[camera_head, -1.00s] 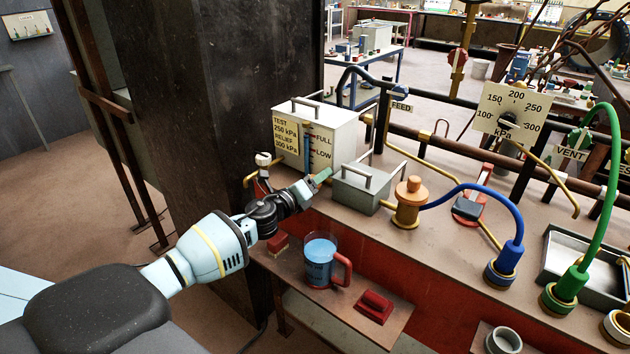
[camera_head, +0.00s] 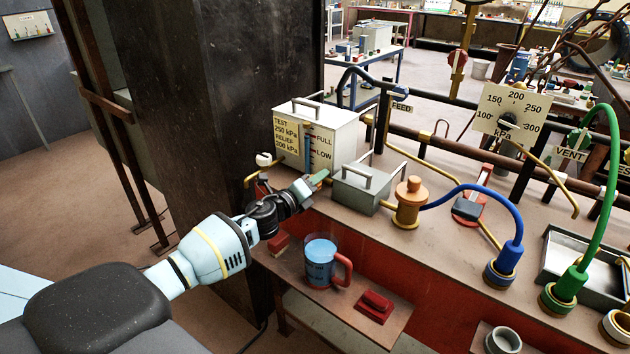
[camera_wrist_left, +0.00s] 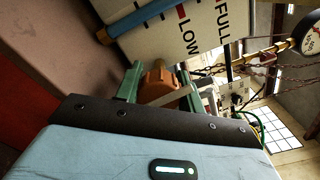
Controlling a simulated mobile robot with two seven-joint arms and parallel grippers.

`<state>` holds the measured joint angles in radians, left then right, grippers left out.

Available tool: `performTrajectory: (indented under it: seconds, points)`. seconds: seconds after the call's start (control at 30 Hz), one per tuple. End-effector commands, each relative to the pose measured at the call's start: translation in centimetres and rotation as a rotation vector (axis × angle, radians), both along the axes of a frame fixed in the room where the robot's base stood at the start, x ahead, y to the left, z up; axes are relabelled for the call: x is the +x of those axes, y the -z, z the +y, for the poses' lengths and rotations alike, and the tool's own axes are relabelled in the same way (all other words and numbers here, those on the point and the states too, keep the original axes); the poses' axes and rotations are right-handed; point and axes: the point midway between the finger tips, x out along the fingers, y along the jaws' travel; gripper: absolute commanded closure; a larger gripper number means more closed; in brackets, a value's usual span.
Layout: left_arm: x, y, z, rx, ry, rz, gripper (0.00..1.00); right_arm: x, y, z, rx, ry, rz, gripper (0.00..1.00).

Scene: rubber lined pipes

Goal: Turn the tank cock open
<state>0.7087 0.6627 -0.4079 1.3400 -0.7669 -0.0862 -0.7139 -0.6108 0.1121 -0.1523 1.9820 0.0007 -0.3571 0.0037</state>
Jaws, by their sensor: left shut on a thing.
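The white tank (camera_head: 338,132) with FULL and LOW marks stands on the bench, and its front shows large in the left wrist view (camera_wrist_left: 170,45). My left gripper (camera_head: 318,178) is at the tank's lower front. Its green fingers (camera_wrist_left: 157,84) are shut, with an orange-brown piece (camera_wrist_left: 158,80) between them in the left wrist view. This looks like the tank cock's handle, but the cock is hidden by the gripper in the head view, so its angle cannot be read. My right gripper is not in view.
A grey box (camera_head: 360,190) with a handle stands close to the right of the gripper, then a brass pump (camera_head: 410,203). A jug of blue liquid (camera_head: 319,264) and a red block (camera_head: 374,306) sit on the lower shelf. A white knob (camera_head: 264,159) is left of the tank.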

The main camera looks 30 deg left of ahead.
Motion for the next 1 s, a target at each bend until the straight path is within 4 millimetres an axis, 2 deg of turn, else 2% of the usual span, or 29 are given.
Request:
performTrajectory:
  seconds: [1.0]
  points:
    - [0.0,0.0,0.1,-0.941,0.000,0.072,0.84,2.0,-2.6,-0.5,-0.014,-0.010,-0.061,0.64]
